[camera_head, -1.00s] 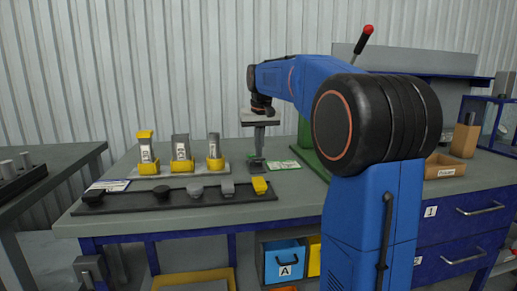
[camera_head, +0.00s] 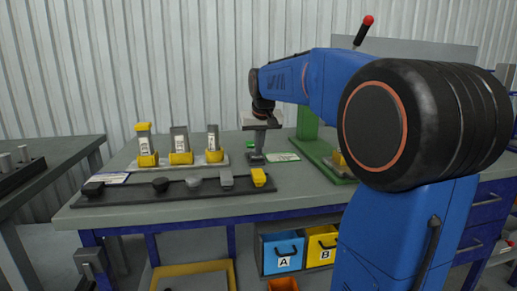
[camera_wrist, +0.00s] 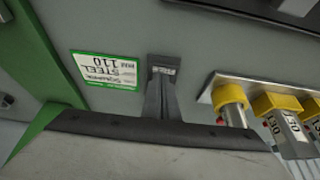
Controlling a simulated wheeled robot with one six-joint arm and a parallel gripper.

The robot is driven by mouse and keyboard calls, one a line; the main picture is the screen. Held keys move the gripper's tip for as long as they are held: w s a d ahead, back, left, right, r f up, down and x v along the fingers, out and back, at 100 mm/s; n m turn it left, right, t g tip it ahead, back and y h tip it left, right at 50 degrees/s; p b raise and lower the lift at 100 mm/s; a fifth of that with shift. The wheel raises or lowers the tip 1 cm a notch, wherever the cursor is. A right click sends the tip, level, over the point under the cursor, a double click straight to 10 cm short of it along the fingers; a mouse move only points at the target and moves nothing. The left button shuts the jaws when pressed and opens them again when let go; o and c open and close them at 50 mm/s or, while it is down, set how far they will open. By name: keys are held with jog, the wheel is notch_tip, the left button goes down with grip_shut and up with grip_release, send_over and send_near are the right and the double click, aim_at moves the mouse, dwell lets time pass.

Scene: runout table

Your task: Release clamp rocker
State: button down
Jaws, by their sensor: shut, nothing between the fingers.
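A lever with a black grip and red end (camera_head: 362,32) rises above my arm in the head view. A green stand (camera_head: 307,125) on a green base is partly behind my arm. I cannot tell whether the lever joins it, and no clamp rocker is clearly visible. My gripper (camera_head: 256,157) is shut and empty, pointing down over the table left of the green stand. In the wrist view its closed fingers (camera_wrist: 163,72) are beside a green-edged card, apart from the green base edge (camera_wrist: 48,55) at left.
A rack with several yellow-based labelled pieces (camera_head: 180,146) and a dark strip of several small parts (camera_head: 195,182) lie left of my gripper. The green-edged card (camera_head: 283,157) lies flat. Blue bin A (camera_head: 283,256) and yellow bin B (camera_head: 320,246) sit under the table.

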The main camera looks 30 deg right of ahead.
jog(key=r, duration=0.3)
jog(key=shift+s+a+r, duration=0.15)
jog(key=shift+s+r, duration=0.15)
jog(key=s+v, duration=0.1)
jog(key=v, duration=0.9)
jog(key=shift+s+a+f, duration=0.15)
jog(key=shift+a+f, duration=0.1)
jog(key=shift+f, duration=0.1)
